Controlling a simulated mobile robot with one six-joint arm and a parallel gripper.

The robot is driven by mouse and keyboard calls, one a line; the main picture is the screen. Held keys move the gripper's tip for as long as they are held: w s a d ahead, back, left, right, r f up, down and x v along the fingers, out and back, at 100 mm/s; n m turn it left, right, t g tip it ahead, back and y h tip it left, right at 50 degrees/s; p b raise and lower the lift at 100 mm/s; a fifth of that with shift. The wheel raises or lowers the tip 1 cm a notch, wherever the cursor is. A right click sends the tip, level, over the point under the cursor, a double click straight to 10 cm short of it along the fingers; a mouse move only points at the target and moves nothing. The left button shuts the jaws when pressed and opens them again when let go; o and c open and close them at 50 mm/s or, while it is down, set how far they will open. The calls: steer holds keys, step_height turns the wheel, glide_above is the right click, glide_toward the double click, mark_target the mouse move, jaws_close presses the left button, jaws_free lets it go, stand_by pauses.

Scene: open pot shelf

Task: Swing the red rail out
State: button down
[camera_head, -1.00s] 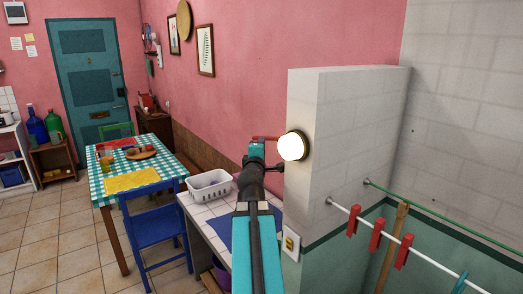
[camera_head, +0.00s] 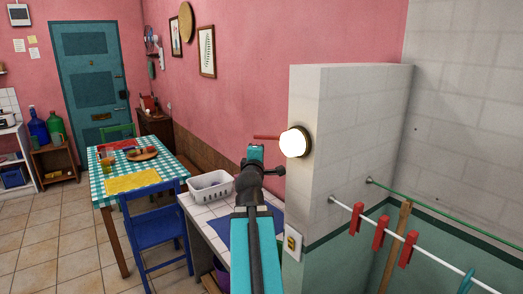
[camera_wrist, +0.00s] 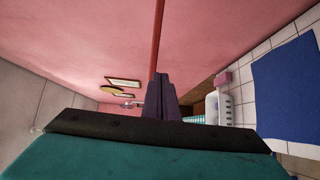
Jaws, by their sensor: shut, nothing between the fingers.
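The red rail (camera_head: 267,137) shows as a short thin bar just left of the round lit lamp in the head view. In the wrist view the red rail (camera_wrist: 158,35) runs down from the top edge to the tips of my fingers. My gripper (camera_wrist: 158,77) is shut with nothing between its dark fingers. The rail's lower end shows at or behind the fingertips; I cannot tell whether they touch. In the head view my arm's end is just below the rail, and its fingers are not clear there.
The round lamp (camera_head: 295,142) sits on the end of a white tiled partition (camera_head: 345,140), close right of my arm. A white basket (camera_head: 210,186) stands on the tiled counter below. A white rail with red pegs (camera_head: 380,230) spans the right.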

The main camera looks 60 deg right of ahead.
steer(key=w+a+f+m+g+y+b, duration=0.1)
steer(key=w+a+f+y, duration=0.4)
steer(key=f, duration=0.7)
steer(key=w+a+f, duration=0.4)
steer(key=a+f, duration=0.3)
steer(key=f, duration=0.6)
steer(key=w+a+f+m+g+y+b, duration=0.1)
steer(key=w+a+f+y, duration=0.4)
steer(key=f, duration=0.7)
steer(key=s+a+f+g, duration=0.2)
steer(key=a+f, duration=1)
steer(key=f, duration=0.2)
steer(key=s+a+f+m+g+y+b, duration=0.1)
steer(key=s+a+f+g+y, duration=0.1)
steer(key=s+a+f, duration=0.55)
steer(key=s+a+f+m+g+y+b, duration=0.1)
steer(key=s+a+f+g+y, duration=0.15)
steer(key=a+f, duration=0.85)
steer(key=s+a+f+g, duration=0.2)
steer(key=s+a+f, duration=0.2)
steer(key=s+a, duration=0.3)
steer(key=s+a+f+m+g+y, duration=0.1)
steer(key=s+a+f+g, duration=0.2)
steer(key=s+a, duration=0.4)
steer(key=s+f, duration=0.1)
steer(key=s, duration=0.4)
steer(key=shift+a+f+b, duration=0.2)
steer(key=shift+f+b, duration=0.05)
steer(key=shift+b, duration=0.1)
steer(key=shift+y, duration=0.25)
